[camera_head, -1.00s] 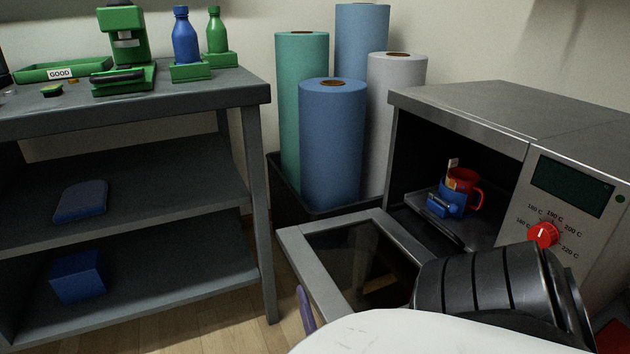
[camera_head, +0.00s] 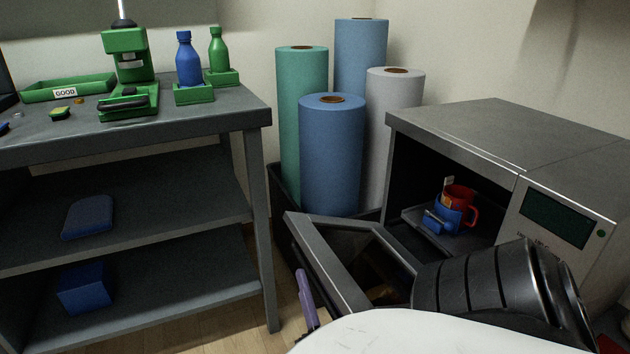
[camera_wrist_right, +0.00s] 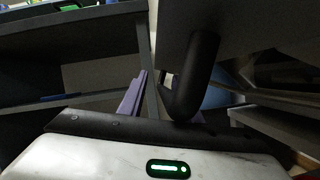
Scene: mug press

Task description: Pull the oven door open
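The oven (camera_head: 470,130) stands at the right. Its door (camera_head: 335,265), a grey frame with a dark pane, is partly open, hinged low and tilted up from flat. My right arm covers its near part. In the right wrist view a black curved handle (camera_wrist_right: 196,75) shows close up on the grey door (camera_wrist_right: 225,28). A purple finger of my right gripper (camera_head: 307,298) shows just left of the door's outer edge. In the wrist view the right gripper (camera_wrist_right: 152,82) is at the handle; the handle hides part of it, so its grip is unclear. My left gripper is not in view.
Inside the oven a red mug (camera_head: 459,197) sits in a blue holder (camera_head: 445,218) on a tray. Several rolls (camera_head: 332,155) stand in a black bin left of the oven. A grey shelf table (camera_head: 190,110) stands at the left, a narrow floor gap beside it.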

